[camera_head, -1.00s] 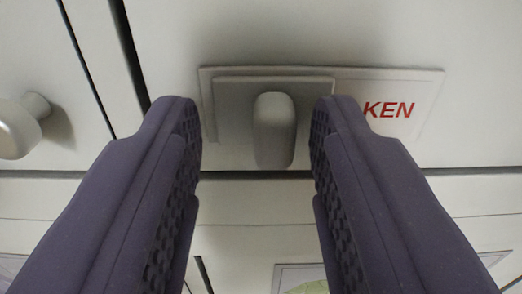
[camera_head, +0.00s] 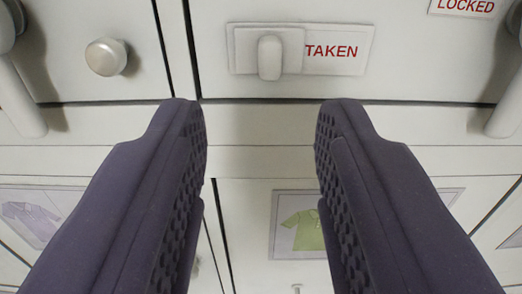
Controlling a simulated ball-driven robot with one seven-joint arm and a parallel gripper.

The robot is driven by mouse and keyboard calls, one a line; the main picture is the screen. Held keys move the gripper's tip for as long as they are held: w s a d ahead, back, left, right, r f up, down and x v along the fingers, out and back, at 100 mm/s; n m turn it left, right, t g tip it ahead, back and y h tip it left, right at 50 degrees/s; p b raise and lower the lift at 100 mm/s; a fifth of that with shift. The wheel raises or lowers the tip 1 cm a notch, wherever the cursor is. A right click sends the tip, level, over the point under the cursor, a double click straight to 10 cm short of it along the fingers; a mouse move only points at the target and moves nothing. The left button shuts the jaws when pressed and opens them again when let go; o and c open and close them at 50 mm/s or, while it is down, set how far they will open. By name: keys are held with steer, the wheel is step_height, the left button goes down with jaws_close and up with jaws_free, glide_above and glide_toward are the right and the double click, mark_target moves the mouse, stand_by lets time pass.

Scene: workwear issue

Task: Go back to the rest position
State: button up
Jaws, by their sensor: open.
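My gripper (camera_head: 261,125) is open and empty, its two dark purple fingers wide apart in the lower half of the view. Ahead of it and a little higher in the picture is a grey slider with a knob (camera_head: 269,57), set on a white sign plate with the red word TAKEN (camera_head: 331,51). The slider sits at the plate's left end. Neither finger touches it, and there is a clear gap between them. The rest position itself does not show.
A round knob (camera_head: 106,57) is on the left door. Bar handles stand at the left edge (camera_head: 22,104) and right edge (camera_head: 506,108). A LOCKED sign (camera_head: 466,6) is top right. Lower panels carry a green shirt picture (camera_head: 304,228) and a purple garment picture (camera_head: 31,222).

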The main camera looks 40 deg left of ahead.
step_height(320, 180, down, 33)
steer(key=m+t+h+b, duration=0.2)
steer(key=m+h+b, duration=0.7)
steer(key=b, duration=2.1)
steer(key=s+h, duration=0.1)
steer(key=h, duration=0.2)
steer(key=shift+d+t+h, duration=0.2)
steer(key=shift+t+h, duration=0.1)
steer(key=shift+h, duration=0.1)
